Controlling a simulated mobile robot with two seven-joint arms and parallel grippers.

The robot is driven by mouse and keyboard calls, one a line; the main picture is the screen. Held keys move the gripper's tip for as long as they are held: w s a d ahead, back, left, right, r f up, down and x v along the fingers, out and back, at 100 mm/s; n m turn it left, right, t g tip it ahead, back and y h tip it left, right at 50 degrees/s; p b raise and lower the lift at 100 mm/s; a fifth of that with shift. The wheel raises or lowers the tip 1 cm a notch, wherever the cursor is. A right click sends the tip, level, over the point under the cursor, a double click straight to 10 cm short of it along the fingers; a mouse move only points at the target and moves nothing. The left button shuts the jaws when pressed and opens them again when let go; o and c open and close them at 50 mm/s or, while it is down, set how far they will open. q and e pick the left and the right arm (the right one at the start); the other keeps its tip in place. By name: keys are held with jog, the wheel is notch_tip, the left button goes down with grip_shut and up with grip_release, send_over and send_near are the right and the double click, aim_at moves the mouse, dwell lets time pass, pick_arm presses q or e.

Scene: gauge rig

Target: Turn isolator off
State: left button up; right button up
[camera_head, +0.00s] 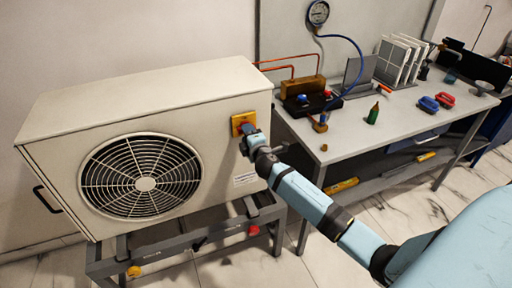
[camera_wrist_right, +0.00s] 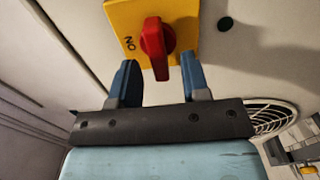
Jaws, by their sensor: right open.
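In the right wrist view, the yellow plate (camera_wrist_right: 182,12) shows the letters "ON" left of the red handle (camera_wrist_right: 155,48). The handle points roughly up and down in that view. My right gripper (camera_head: 247,132) is at the isolator, with its blue fingers open. In the right wrist view, the gripper (camera_wrist_right: 158,76) has one finger each side of the handle's lower end, with gaps visible. My left gripper is not in view.
The unit stands on a grey frame (camera_head: 150,265) with a fan grille (camera_head: 145,178) on its front.

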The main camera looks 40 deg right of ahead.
jog(key=v, duration=1.2)
jog(key=shift+f, duration=0.1)
jog(key=s+a+f+m+g+y, duration=0.4)
jog(key=s+a+f+m, duration=0.45)
jog(key=s, duration=0.45)
jog(key=s+a+f+m+g+y, duration=0.3)
jog(key=s+a+f+m+y, duration=0.15)
jog(key=s+a+f, duration=0.6)
notch_tip(320, 180, up, 13)
jog(key=s+p, duration=0.1)
jog(key=p, duration=1.1)
jog(key=shift+s+a+f+n+t+h, duration=0.2)
jog(key=shift+a+n+t+h, duration=0.1)
jog(key=shift+h, duration=0.15)
